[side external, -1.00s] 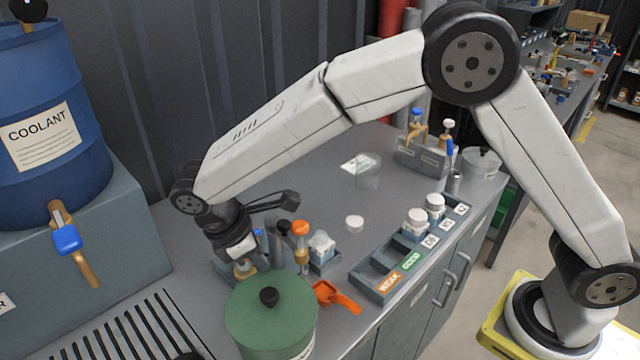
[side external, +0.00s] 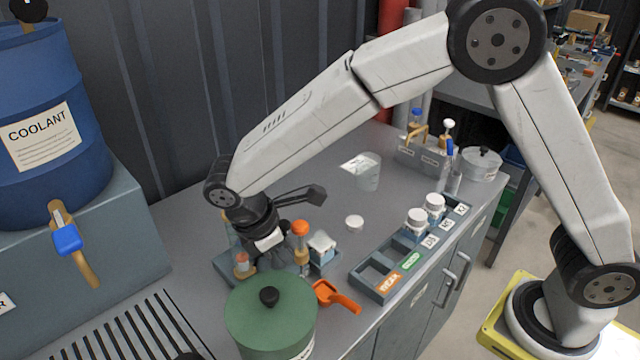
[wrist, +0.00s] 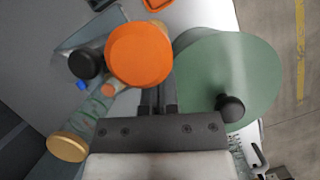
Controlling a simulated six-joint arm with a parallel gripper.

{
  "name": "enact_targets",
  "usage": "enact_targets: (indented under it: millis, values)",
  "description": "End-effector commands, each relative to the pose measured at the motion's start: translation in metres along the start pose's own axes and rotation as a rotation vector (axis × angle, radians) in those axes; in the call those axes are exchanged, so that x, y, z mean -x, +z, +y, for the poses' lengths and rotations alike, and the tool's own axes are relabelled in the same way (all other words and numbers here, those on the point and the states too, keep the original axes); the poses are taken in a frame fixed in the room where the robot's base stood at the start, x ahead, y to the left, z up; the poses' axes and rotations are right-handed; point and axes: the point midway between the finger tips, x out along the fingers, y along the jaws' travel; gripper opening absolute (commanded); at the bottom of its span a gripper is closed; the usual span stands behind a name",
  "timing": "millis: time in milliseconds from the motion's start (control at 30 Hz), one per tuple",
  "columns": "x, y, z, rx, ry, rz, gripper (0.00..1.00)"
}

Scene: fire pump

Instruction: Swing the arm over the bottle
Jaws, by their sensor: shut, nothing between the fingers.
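A small open bottle (side external: 321,248) with a white top and blue lower part stands in the bench holder, right of my gripper in the side view. Two white-capped bottles, one nearer (side external: 416,222) and one farther (side external: 434,207), stand in the labelled rack (side external: 365,288). A loose white cap (side external: 355,222) lies on the bench behind the open bottle. My gripper (side external: 284,262) points down beside the orange-topped piece (side external: 300,230); its fingertips are hard to make out there. In the wrist view its shut, empty fingers (wrist: 158,98) run beneath the orange top (wrist: 139,54).
A green-lidded pot (side external: 270,318) stands in front of my gripper, with an orange scoop (side external: 338,298) to its right. Black (wrist: 86,63) and tan (wrist: 68,147) tops crowd the fingers. A blue coolant drum (side external: 50,120) stands left. Bench between cap and glass beaker (side external: 367,175) is clear.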

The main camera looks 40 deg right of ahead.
Motion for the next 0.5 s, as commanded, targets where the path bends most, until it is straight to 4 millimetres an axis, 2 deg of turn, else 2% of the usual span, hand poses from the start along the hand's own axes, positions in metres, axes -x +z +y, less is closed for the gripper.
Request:
enact_targets:
  millis: [500]
  values:
    - [-0.0026, 0.0065, -0.0009, 0.063, 0.025, 0.000, 0.00]
